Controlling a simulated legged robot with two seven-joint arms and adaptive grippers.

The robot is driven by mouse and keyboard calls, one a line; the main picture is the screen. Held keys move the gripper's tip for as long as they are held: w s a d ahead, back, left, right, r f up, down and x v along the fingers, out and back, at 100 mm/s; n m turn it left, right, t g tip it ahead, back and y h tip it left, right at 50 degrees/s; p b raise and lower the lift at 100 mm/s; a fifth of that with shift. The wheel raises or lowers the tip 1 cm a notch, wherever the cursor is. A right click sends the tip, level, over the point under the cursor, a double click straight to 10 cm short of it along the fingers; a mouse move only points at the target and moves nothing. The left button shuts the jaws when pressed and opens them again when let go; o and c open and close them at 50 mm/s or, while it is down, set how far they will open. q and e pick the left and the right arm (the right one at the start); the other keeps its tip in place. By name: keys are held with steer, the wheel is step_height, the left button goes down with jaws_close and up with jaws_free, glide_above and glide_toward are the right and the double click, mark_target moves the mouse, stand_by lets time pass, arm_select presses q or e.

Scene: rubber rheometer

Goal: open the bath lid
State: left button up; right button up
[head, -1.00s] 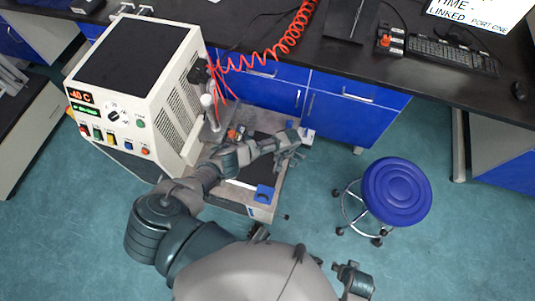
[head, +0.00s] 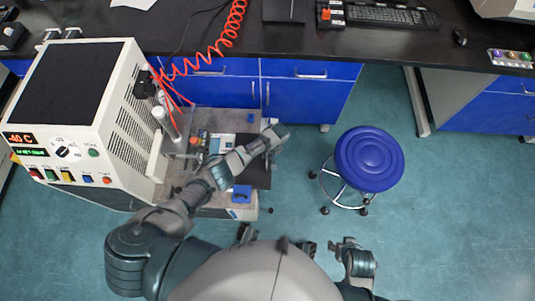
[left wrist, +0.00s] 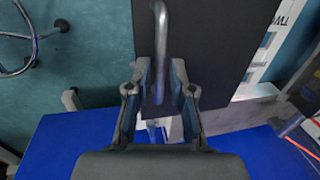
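The bath lid (head: 259,176) is a flat dark panel on the low part of the white bath machine (head: 75,85). It sits shifted to the right, past the edge of the machine's low deck, and part of the bath opening (head: 222,143) shows to its left. In the left wrist view the lid (left wrist: 215,50) carries a bent metal handle (left wrist: 161,40). My left gripper (head: 275,137) is at this handle, with its fingers (left wrist: 161,80) close on both sides of the bar. My right gripper (head: 350,250) is away from the lid, low in the head view; its finger state is unclear.
A blue stool (head: 369,158) stands on the floor to the right. Blue cabinets (head: 305,95) under a black bench (head: 300,40) are behind the machine. A red coiled hose (head: 220,45) hangs near it. Floor between lid and stool is clear.

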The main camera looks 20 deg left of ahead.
arm_select(q)
steer(key=shift+o, duration=0.3)
steer(key=shift+r, duration=0.1)
step_height(320, 180, up, 12)
steer(key=d, duration=0.2)
steer(key=shift+w+f, duration=0.25)
steer(key=shift+w, duration=0.1)
steer(key=shift+d, duration=0.1)
